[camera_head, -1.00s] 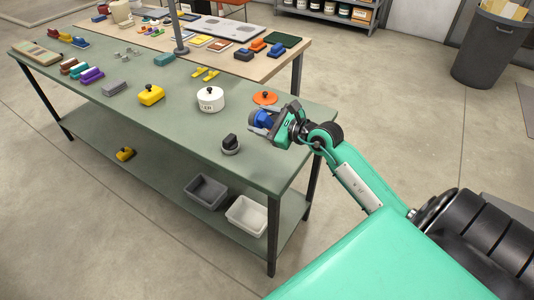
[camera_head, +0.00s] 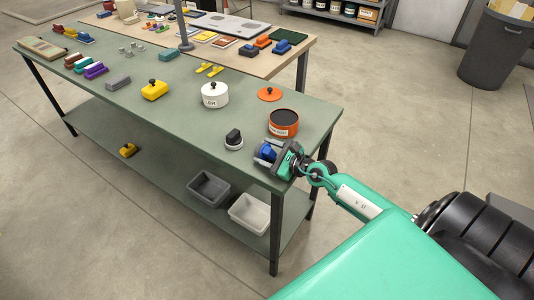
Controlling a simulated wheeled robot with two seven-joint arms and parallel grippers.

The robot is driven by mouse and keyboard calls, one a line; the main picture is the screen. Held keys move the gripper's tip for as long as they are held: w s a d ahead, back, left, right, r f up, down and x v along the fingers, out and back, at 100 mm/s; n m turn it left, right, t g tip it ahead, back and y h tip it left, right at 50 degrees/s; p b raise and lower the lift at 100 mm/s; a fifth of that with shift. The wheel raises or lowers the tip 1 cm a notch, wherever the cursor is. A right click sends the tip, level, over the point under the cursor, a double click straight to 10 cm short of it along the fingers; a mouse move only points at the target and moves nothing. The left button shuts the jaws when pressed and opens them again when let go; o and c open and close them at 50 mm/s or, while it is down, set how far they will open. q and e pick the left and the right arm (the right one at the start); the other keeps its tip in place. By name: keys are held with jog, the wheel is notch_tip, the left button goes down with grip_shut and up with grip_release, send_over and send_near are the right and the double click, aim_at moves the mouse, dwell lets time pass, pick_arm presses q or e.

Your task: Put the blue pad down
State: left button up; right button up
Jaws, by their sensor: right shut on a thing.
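My right gripper (camera_head: 268,153) is at the front right corner of the green table (camera_head: 190,120). It is shut on the blue pad (camera_head: 267,154), which shows between its fingers. The pad is close to the table top, but I cannot tell whether it touches it. My left gripper is out of view.
An open orange pot (camera_head: 284,124) stands just behind the gripper, and its orange lid (camera_head: 269,94) lies farther back. A dark-knobbed grey piece (camera_head: 233,139) is to the left.

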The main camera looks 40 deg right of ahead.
jog(key=shift+f, duration=0.15)
jog(key=o, duration=1)
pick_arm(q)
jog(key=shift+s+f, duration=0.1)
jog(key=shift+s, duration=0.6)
pick_arm(e)
jog(key=shift+o, duration=1)
